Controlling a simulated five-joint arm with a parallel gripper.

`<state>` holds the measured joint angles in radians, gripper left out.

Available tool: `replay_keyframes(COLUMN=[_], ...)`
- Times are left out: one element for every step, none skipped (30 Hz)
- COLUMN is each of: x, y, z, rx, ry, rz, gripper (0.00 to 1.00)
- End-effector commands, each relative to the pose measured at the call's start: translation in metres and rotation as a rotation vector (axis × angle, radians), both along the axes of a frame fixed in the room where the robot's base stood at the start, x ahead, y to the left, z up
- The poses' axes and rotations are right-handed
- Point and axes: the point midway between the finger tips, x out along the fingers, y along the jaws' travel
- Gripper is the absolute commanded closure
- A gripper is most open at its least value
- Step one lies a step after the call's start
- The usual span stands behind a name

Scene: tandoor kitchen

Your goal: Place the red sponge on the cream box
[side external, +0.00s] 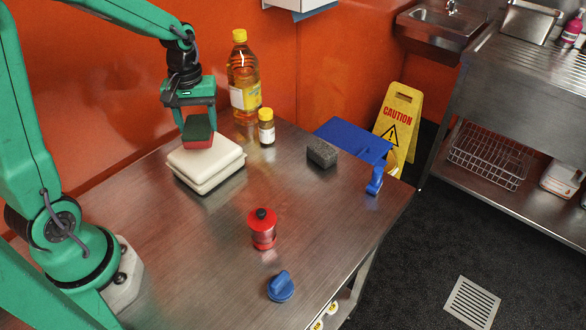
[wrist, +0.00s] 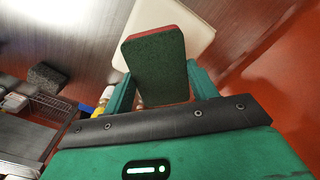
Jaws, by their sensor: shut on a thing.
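The red sponge (side external: 198,142) has a dark green top face. My gripper (side external: 193,113) is shut on it, a finger on either side. In the wrist view the green face of the sponge (wrist: 155,65) fills the space between the fingers of my gripper (wrist: 160,85). The cream box (side external: 206,168) is a pale, rounded, two-layered block on the steel table. The sponge is over its top, toward the back; I cannot tell whether they touch. The cream box (wrist: 195,18) also shows behind the sponge in the wrist view, partly hidden.
An oil bottle (side external: 243,85) and a small yellow-capped bottle (side external: 266,128) stand behind and right of the box. A dark grey block (side external: 322,153), a red canister (side external: 262,230) and blue items (side external: 280,288) are further right and front. The table between is clear.

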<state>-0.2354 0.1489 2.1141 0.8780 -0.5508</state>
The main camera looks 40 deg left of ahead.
Motion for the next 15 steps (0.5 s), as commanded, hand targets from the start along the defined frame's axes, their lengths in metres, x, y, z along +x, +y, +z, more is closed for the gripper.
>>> replay_keyframes(x=[0.0,0.0,0.0,0.0,0.0,0.0,0.0,0.0,0.0,0.0,0.0,-0.001,0.0,0.0,0.0], y=[0.001,0.001,0.001,0.001,0.0,0.0,0.0,0.0,0.0,0.0,0.0,0.0,0.0,0.0,0.0], z=[0.0,0.0,0.0,-0.001,-0.001,-0.003,-0.004,-0.007,-0.01,-0.013,-0.017,-0.022,-0.025,-0.029,-0.033], rx=[0.0,0.0,0.0,0.0,0.0,0.0,-0.001,-0.001,-0.001,-0.001,-0.001,-0.001,-0.001,-0.001,-0.001], ry=[0.0,0.0,0.0,0.0,0.0,0.001,0.002,0.004,0.004,0.004,0.004,0.005,0.004,0.004,0.004], rz=[0.0,0.0,0.0,0.0,0.0,0.0,0.0,0.0,0.0,0.0,0.0,0.0,0.0,0.0,0.0], gripper=[0.63,0.63,0.63,0.63,0.63,0.63,0.63,0.63,0.63,0.63,0.63,0.63,0.63,0.63,0.63])
